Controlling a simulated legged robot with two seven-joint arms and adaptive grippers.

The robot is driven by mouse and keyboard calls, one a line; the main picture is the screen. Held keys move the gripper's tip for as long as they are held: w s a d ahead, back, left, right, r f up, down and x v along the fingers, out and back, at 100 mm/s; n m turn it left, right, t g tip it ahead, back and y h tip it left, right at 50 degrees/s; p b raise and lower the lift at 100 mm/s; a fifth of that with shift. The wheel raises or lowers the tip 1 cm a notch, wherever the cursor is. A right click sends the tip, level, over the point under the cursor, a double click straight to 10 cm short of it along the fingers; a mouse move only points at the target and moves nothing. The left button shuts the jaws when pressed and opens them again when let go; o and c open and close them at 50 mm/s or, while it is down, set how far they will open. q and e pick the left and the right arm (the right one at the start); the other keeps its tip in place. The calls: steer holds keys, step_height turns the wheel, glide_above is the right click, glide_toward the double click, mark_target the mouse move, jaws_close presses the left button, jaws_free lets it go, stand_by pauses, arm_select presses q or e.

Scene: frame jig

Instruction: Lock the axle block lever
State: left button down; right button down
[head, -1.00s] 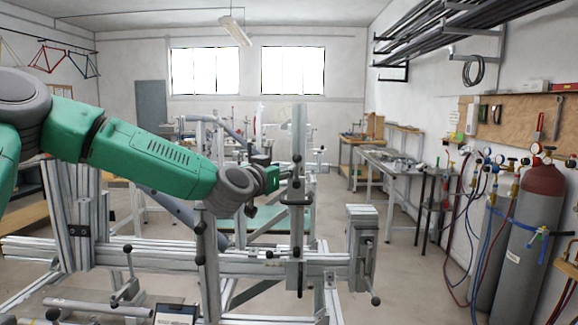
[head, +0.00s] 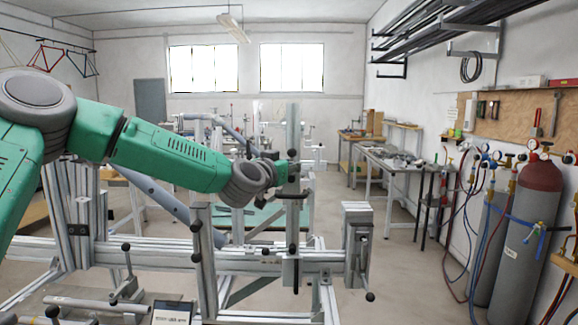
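The frame jig (head: 240,262) is a silver aluminium rail structure in the foreground of the head view. A tall upright post (head: 292,140) stands on its rail right of centre. Black levers and knobs show on this post, including a dark horizontal handle (head: 291,195). I cannot tell for sure which one is the axle block lever. My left gripper (head: 284,171) is at the post, just above the dark handle. It overlaps the post in the picture; contact is unclear. Its fingers are small and dark, so their opening is hidden. My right gripper is out of view.
A grey end block (head: 357,230) with a black knob stands right of the post. A shorter upright (head: 202,240) stands left of it. A small sign (head: 172,312) is at the lower front. Gas cylinders (head: 528,235) and workbenches (head: 395,165) are to the right, with open floor between.

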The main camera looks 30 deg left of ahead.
arm_select(q)
steer(key=shift+d, duration=0.45)
steer(key=c, duration=1.6)
jaws_free()
steer(key=shift+s+d+r, duration=0.15)
steer(key=shift+d, duration=0.2)
steer(key=shift+s, duration=0.4)
steer(key=s, duration=0.3)
steer(key=s+d, duration=0.1)
steer(key=s, duration=0.7)
steer(key=shift+d, duration=0.3)
steer(key=shift+a, duration=0.1)
